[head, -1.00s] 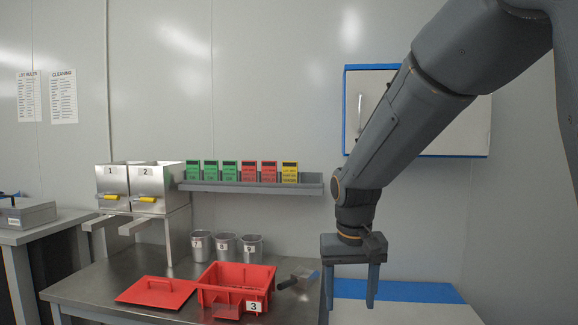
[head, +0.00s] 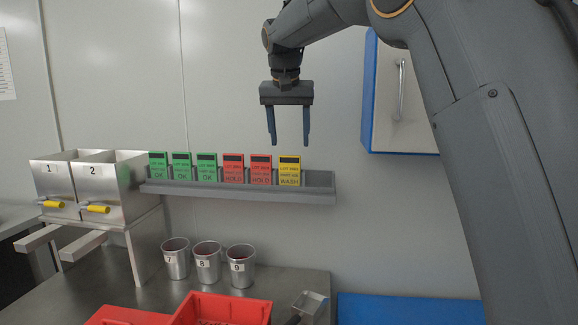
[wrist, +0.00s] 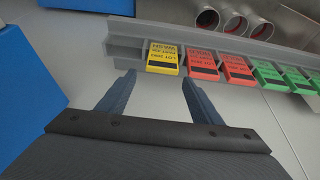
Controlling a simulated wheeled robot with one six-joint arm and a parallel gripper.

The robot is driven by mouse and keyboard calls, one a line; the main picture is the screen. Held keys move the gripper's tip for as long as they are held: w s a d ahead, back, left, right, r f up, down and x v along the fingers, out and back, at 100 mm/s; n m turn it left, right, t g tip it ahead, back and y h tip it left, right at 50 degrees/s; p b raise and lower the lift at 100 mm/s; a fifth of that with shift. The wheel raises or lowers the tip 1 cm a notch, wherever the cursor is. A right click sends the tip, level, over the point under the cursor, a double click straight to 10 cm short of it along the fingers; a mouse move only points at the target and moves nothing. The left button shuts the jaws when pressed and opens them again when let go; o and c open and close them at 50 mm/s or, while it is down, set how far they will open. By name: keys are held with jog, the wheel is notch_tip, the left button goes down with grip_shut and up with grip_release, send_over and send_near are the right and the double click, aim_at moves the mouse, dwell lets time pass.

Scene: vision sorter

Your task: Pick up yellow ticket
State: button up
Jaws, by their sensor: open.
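The yellow ticket (head: 289,171) stands upright at the right end of a row of tickets on the grey wall rack. It reads "WASH" and has a dark bar near its top. It also shows in the wrist view (wrist: 164,57), ahead of the fingers and roughly between their lines. My gripper (head: 289,143) is open and empty, fingers pointing down, above the yellow ticket in the head view. The fingertips (wrist: 158,72) are apart from the ticket. Nothing hides the ticket's face.
Two red tickets (head: 261,170) stand just left of the yellow one, then green tickets (head: 182,167). The rack (head: 320,190) is empty at its right end. A blue-edged cabinet (head: 400,95) hangs to the right. Metal cups (head: 207,262) stand on the table below.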

aim_at(289, 156)
jog(key=x, duration=0.2)
jog(key=shift+a+f+p, duration=0.2)
jog(key=shift+f+p, duration=0.15)
jog(key=shift+p, duration=0.05)
jog(key=shift+p+x, duration=1.1)
jog(key=shift+x, duration=1.25)
jog(key=shift+c, duration=0.2)
jog(key=c, duration=0.8)
